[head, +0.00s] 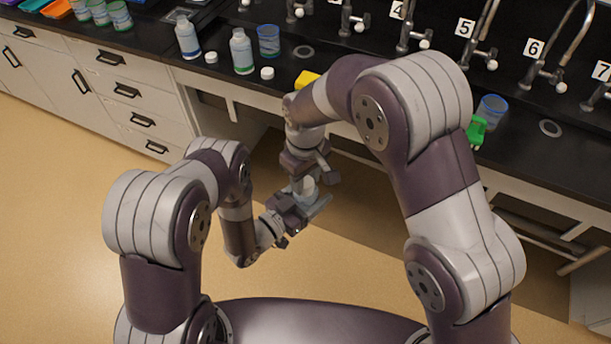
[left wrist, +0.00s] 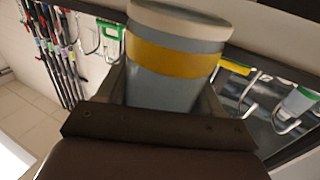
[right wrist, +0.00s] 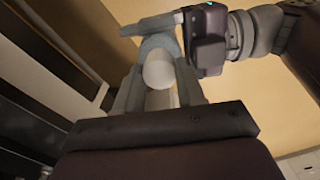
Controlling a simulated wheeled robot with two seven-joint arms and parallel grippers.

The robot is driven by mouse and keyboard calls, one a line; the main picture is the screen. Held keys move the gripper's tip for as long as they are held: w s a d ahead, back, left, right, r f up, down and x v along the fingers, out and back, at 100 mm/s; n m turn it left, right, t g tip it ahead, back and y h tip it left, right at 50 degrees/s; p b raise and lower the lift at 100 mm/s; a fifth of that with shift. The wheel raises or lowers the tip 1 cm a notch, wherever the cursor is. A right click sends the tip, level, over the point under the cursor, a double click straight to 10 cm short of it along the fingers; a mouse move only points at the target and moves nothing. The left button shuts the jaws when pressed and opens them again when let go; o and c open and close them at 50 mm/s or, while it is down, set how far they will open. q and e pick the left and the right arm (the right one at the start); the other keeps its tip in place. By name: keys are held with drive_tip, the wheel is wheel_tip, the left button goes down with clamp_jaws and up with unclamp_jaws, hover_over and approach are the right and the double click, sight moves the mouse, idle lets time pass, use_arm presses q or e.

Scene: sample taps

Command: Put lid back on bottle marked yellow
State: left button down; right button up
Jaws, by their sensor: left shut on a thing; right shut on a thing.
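The bottle with a yellow band (left wrist: 175,60) is between the fingers of my left gripper (head: 304,203), which is shut on it. Its pale blue-grey body (head: 309,187) shows small in the head view, held in the air before the counter. My right gripper (head: 312,172) is just above it, shut on the white lid (right wrist: 160,98). In the right wrist view the bottle's bluish shoulder (right wrist: 160,43) is right beyond the lid and in line with it. I cannot tell whether the lid touches or sits on the neck, as the fingers and arm hide the joint.
On the black counter stand a blue-banded bottle (head: 188,38), a green-banded bottle (head: 242,52), two loose white lids (head: 267,73) and a blue-rimmed beaker (head: 269,41). A yellow object (head: 307,79) and a green object (head: 477,131) are near the front edge. Numbered taps line the back.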

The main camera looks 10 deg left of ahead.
drive_tip(key=o, duration=1.2)
drive_tip(key=shift+o, duration=0.2)
wheel_tip(320, 180, up, 8)
drive_tip(key=shift+f, duration=0.25)
drive_tip(key=s+d+r+m, duration=0.1)
drive_tip(key=d+m, duration=0.2)
drive_tip(key=d, duration=0.6)
drive_tip(key=s+d+r+m, duration=0.1)
drive_tip(key=d+r+m, duration=0.1)
drive_tip(key=d, duration=0.6)
drive_tip(key=s+d+f+m+t, duration=0.1)
drive_tip(key=s+d+f+m, duration=0.3)
drive_tip(key=s, duration=0.5)
drive_tip(key=shift+s+d+f+m, duration=0.3)
drive_tip(key=shift+s+d+f, duration=0.1)
drive_tip(key=shift+d, duration=1)
